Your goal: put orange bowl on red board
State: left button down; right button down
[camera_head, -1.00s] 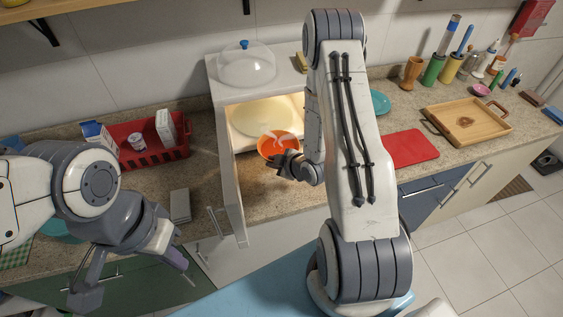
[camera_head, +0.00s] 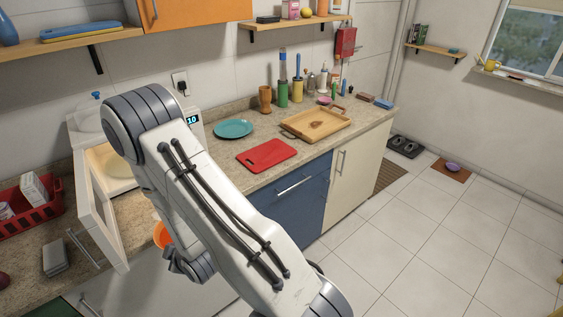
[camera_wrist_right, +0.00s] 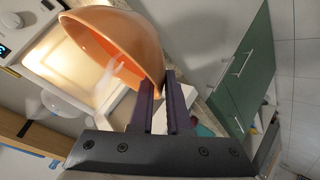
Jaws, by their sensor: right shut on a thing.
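The orange bowl (camera_head: 161,236) shows only in part in the head view, with my right arm covering much of it. It is in front of the open microwave. In the right wrist view the bowl (camera_wrist_right: 120,38) is large and tilted, its wall at the fingertips. My right gripper (camera_wrist_right: 159,80) is shut on the bowl's edge. The red board (camera_head: 267,154) lies flat and bare on the counter, right of the microwave and away from the bowl. My left gripper is out of view.
The open microwave door (camera_head: 98,218) stands out to the left of the bowl. A teal plate (camera_head: 233,128) lies behind the board, and a wooden tray (camera_head: 318,123) lies to its right. A red basket (camera_head: 35,218) stands at far left.

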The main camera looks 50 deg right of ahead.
aim_at(262, 156)
jog(key=z, duration=0.7)
jog(key=i, duration=1.05)
jog(key=u, duration=0.2)
